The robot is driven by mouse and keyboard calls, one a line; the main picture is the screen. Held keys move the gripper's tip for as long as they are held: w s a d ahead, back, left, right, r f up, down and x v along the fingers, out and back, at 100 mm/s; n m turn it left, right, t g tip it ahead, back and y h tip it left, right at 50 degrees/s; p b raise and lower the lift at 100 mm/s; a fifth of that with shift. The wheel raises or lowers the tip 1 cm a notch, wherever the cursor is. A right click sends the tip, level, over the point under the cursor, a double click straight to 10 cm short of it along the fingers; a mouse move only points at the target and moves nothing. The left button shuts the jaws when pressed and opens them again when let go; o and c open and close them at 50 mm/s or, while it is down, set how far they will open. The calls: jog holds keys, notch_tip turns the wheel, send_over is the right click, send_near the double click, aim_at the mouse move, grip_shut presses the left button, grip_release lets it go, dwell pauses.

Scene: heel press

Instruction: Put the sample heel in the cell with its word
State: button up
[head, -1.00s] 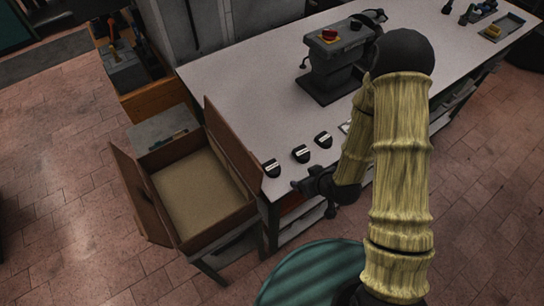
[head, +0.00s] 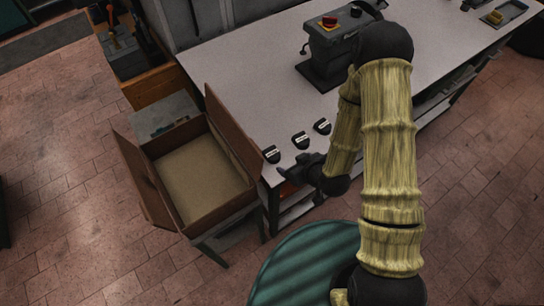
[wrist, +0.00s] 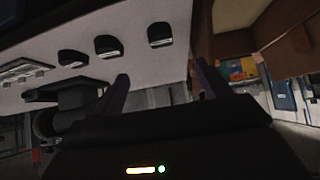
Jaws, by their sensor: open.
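Three black heel-shaped pieces with white labels stand in a row along the near edge of the table: a left one (head: 271,155), a middle one (head: 300,140) and a right one (head: 322,126). The wrist view shows them too (wrist: 159,35) (wrist: 107,46) (wrist: 73,58). Their words are too small to read, so I cannot tell which is the sample heel. A pale tray with dark slots (wrist: 24,69) lies at the left of the wrist view; my arm hides that area in the head view. My gripper (head: 283,173) is open and empty, just off the table edge near the left piece. Its fingers (wrist: 161,84) are apart.
An open cardboard box (head: 214,213) stands left of the table (head: 245,75), close to my gripper. A dark press with a red knob (head: 328,60) stands farther back on the table. A teal round thing (head: 300,268) is in front. The table between press and heels is clear.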

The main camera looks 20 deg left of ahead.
jog(key=b, duration=1.3)
send_near(273, 154)
jog(key=shift+s+d+r, duration=0.2)
jog(key=shift+s+d, duration=0.05)
jog(key=shift+d, duration=0.2)
jog(key=shift+b, duration=0.45)
jog(key=shift+w+a+f+p, duration=0.2)
jog(key=shift+w+a+p, duration=0.05)
jog(key=shift+a+p, duration=0.15)
jog(key=shift+p+x, duration=0.4)
jog(key=shift+x, duration=1.55)
jog(key=shift+p+x, duration=1.5)
jog(key=shift+x, duration=1.1)
jog(key=shift+a, duration=0.1)
